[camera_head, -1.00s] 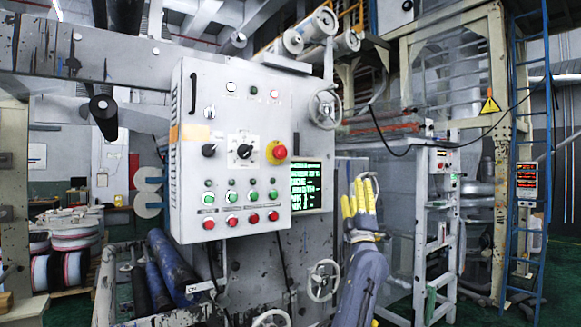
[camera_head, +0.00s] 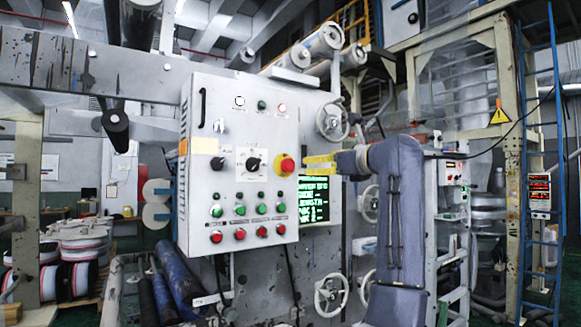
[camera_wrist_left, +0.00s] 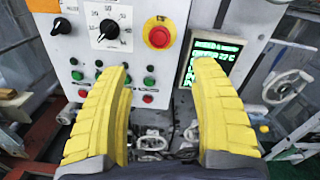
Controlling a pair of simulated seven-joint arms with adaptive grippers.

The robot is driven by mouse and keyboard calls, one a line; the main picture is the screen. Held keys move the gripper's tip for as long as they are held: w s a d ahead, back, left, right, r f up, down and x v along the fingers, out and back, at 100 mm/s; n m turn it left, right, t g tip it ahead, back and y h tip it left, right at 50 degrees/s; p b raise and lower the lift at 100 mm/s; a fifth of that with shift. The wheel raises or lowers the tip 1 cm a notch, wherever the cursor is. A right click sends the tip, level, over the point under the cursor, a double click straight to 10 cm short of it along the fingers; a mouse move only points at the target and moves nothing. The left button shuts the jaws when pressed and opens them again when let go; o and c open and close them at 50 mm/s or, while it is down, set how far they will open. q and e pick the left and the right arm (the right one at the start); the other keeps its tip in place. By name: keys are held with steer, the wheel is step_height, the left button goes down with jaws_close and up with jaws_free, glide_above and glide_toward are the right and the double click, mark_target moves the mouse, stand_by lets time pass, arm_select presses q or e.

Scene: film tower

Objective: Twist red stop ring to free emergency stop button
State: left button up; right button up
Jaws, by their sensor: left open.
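The red emergency stop button (camera_head: 287,166) sits on a yellow plate (camera_head: 277,160) at the right of the control panel's dial row. It also shows in the left wrist view (camera_wrist_left: 157,37). I cannot tell a separate red ring from the button head. My left gripper (camera_head: 320,162) has yellow fingers and points at the panel from just right of the button. In the left wrist view my left gripper (camera_wrist_left: 165,70) is open and empty, its fingers wide apart. The button shows beyond and above the gap between the tips, apart from both fingers. My right gripper does not show.
A black dial (camera_head: 252,163) is left of the button. Several green and red push buttons (camera_head: 240,211) sit below. A green-text screen (camera_head: 313,198) is close on the right. Handwheels (camera_head: 332,120) stick out at the panel's right. The air before the panel looks clear.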

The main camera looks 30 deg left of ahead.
mark_target(289, 164)
arm_select(q)
steer(key=x, duration=1.7)
steer(key=shift+w+f, duration=0.1)
steer(key=shift+c, duration=0.3)
steer(key=c, duration=1.2)
steer(key=shift+c, duration=0.3)
steer(key=m, duration=0.4)
steer(key=shift+m, duration=2.6)
